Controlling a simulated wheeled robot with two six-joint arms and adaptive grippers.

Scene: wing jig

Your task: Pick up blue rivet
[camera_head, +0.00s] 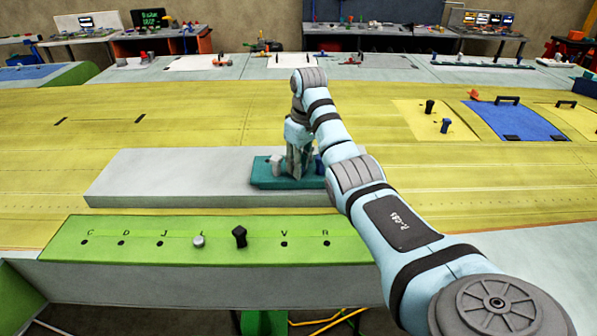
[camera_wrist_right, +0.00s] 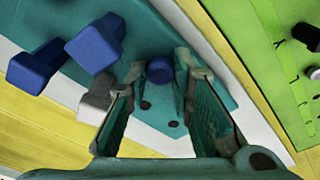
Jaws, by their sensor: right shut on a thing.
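My right gripper (camera_head: 298,168) points down over a teal tray (camera_head: 262,182) on a long grey block. In the right wrist view, its two fingers (camera_wrist_right: 160,82) stand on either side of a blue rivet (camera_wrist_right: 159,70), and the gripper is shut on it. Only the rivet's round blue end shows between the fingertips. Two more blue rivets, one nearer (camera_wrist_right: 95,46) and one farther left (camera_wrist_right: 36,67), stand on or by the tray, with a grey rivet (camera_wrist_right: 96,98) close to the left finger. In the head view, the gripper hides most of the tray's middle. My left gripper is not in view.
A green strip (camera_head: 130,258) in front has lettered holes, with a silver rivet (camera_head: 198,241) and a black rivet (camera_head: 239,237) standing in it. The grey block (camera_head: 170,175) is bare left of the tray.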

